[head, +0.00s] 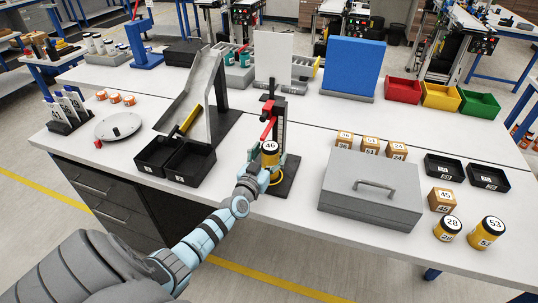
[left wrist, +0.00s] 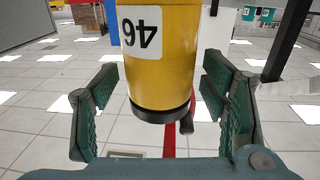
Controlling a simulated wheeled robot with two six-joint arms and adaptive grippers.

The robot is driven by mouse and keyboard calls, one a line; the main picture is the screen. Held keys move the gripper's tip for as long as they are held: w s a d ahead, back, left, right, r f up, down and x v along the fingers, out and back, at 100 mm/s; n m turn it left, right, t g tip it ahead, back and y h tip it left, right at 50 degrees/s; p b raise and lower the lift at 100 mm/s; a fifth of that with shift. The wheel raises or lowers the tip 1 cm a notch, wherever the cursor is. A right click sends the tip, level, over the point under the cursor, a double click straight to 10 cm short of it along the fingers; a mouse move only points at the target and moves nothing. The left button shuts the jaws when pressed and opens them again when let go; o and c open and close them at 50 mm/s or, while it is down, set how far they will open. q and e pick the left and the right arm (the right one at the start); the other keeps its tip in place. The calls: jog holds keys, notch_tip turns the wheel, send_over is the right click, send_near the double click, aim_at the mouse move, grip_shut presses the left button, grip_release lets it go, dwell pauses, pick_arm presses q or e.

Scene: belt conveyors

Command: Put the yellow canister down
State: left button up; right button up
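The yellow canister (head: 270,159) has a black top and a white label reading 46. It is upright at the front of a black stand with a red lever (head: 268,121), above the stand's base (head: 287,184). My left gripper (head: 262,166) is around it. In the left wrist view, which is upside down, the canister (left wrist: 160,60) is between the green finger pads of my left gripper (left wrist: 161,80), whose tips close in on both sides of it. A yellow patch shows low at the base; I cannot tell whether the canister rests there. My right gripper is out of view.
A grey case (head: 371,190) stands to the right, with wooden blocks behind it. Yellow canisters 28 (head: 447,229) and 53 (head: 486,233) stand at the front right. Black bins (head: 188,163) lie left of the stand. Bare table shows between stand and case.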

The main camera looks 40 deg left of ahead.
pick_arm(q)
jog(key=shift+r, duration=0.1)
jog(key=shift+s+d+p, duration=0.1)
jog(key=shift+s+p, duration=0.2)
jog(key=shift+p, duration=0.05)
jog(key=p+v, duration=0.3)
jog(key=v, duration=0.3)
jog(key=shift+r, duration=0.15)
jog(key=v, duration=0.5)
jog(key=shift+s+f, duration=0.15)
jog(key=shift+f, duration=0.1)
jog(key=shift+d, duration=0.1)
